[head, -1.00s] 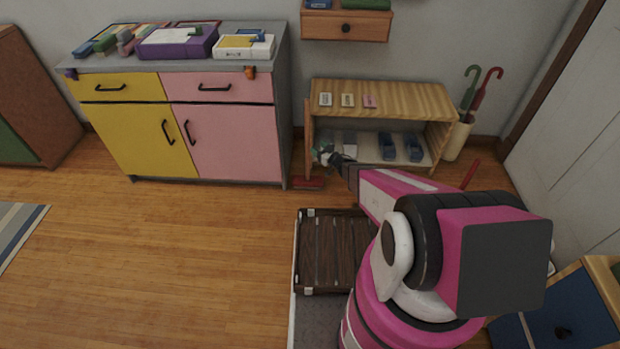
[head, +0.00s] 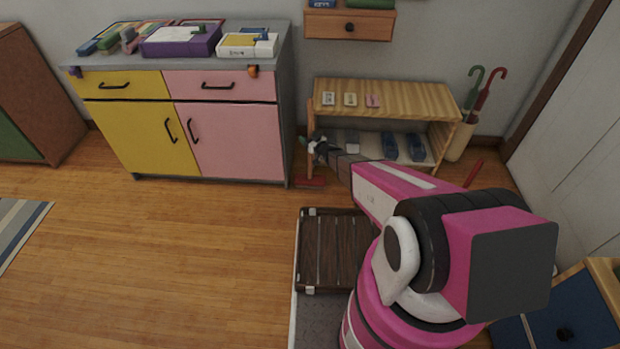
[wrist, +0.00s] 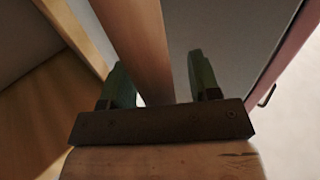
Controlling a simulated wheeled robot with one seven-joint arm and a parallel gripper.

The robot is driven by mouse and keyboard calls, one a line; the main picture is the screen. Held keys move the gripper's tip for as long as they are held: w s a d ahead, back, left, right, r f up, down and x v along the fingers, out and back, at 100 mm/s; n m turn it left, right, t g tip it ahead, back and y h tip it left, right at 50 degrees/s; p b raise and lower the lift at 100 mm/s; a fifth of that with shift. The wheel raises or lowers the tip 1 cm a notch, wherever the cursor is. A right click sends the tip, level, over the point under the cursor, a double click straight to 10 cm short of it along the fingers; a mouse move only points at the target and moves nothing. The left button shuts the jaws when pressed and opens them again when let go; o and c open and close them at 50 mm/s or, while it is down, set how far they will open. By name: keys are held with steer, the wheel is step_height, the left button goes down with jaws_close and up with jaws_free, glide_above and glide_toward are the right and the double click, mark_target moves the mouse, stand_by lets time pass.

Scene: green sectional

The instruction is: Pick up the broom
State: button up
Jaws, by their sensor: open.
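The broom stands upright at the left end of the low wooden shelf. Its red head (head: 309,182) is on the floor and its brown handle (head: 310,115) rises in front of the shelf's left side. My gripper (head: 313,144) is at the handle, partway up, and covers part of it in the head view. In the wrist view the handle (wrist: 138,45) shows between the two green fingers of my gripper (wrist: 160,80), which are apart with gaps on both sides. The handle's lower part is hidden behind the gripper's mount. I cannot tell how deep it sits between the fingers.
The low shelf (head: 385,98) holds small cards on top and blue shoes below. A yellow and pink cabinet (head: 235,140) stands to the left, close to the broom. An umbrella stand (head: 460,140) is to the right. Floor at the left is open.

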steer(key=c, duration=1)
jaws_close()
steer(key=shift+r, duration=0.15)
